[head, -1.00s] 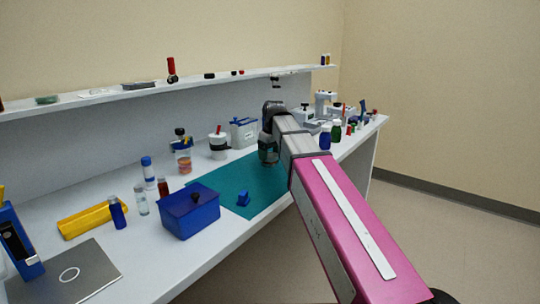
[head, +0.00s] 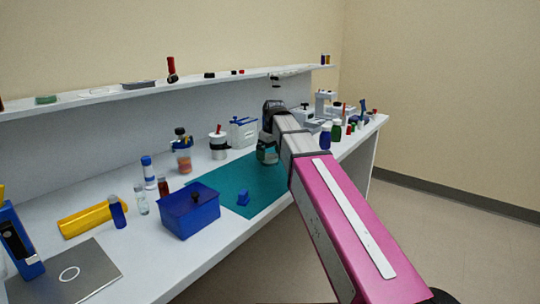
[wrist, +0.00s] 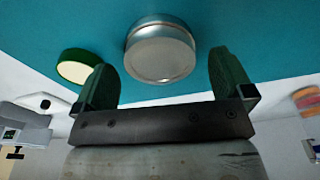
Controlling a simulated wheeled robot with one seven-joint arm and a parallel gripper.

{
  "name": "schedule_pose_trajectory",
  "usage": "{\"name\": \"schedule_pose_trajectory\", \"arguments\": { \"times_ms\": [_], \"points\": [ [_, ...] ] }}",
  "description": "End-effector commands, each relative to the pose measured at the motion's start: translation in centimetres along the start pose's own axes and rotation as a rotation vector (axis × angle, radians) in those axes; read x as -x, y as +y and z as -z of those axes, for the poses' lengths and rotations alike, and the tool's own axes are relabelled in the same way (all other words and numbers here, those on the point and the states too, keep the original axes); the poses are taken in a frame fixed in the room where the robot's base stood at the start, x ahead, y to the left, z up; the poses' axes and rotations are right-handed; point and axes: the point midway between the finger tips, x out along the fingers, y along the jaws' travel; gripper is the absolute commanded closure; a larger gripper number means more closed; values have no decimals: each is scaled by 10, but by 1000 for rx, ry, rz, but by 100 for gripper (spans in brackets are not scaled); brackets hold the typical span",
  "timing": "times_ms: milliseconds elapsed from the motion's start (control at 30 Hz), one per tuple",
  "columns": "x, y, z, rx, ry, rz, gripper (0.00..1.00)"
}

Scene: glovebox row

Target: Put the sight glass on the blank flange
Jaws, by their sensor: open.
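My gripper (wrist: 160,64) is open over the teal mat (wrist: 255,45). In the wrist view a round, silvery metal piece (wrist: 158,60) lies between and just beyond the two green fingers, with a gap on each side. It has a dull flat face and a shiny rim. I cannot tell whether it is the sight glass, the blank flange, or one on the other. A green-rimmed disc with a cream face (wrist: 75,71) lies left of the left finger. In the head view my gripper (head: 266,155) is low over the mat's far part and hides what is there.
A white pot (head: 218,147) and a white bin (head: 243,133) stand behind the mat. Several bottles and devices line the right end. The mat's front part is mostly clear.

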Motion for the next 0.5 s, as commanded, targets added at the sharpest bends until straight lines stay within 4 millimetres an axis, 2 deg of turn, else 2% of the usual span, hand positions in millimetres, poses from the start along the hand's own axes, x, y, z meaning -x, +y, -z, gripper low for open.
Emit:
{"name": "schedule_pose_trajectory", "arguments": {
  "times_ms": [500],
  "points": [
    [85, 0, 1, 0, 3, -2, 1]
  ]
}}
